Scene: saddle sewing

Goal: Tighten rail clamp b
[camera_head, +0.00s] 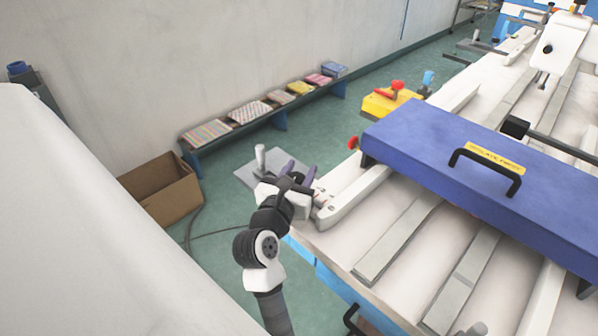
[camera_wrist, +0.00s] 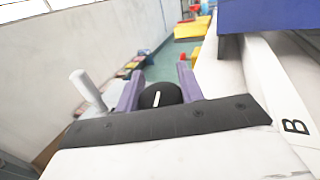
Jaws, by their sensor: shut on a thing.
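Rail clamp b shows in the wrist view as a round black knob (camera_wrist: 160,96) with a white line mark on its face, the line nearly upright. A black letter B is on the white rail part (camera_wrist: 285,105) at the right. My gripper (camera_wrist: 159,88) has its two purple fingers on either side of the knob and is shut on it. In the head view my gripper (camera_head: 298,174) is at the table's left corner, by the end of a white rail (camera_head: 352,198). The knob is mostly hidden there by my gripper.
A grey peg (camera_head: 260,157) stands on a plate left of my gripper and also shows in the wrist view (camera_wrist: 88,91). A blue cover (camera_head: 440,150) with a black handle spans the table to the right. A cardboard box (camera_head: 160,190) and low bench (camera_head: 270,122) are beyond.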

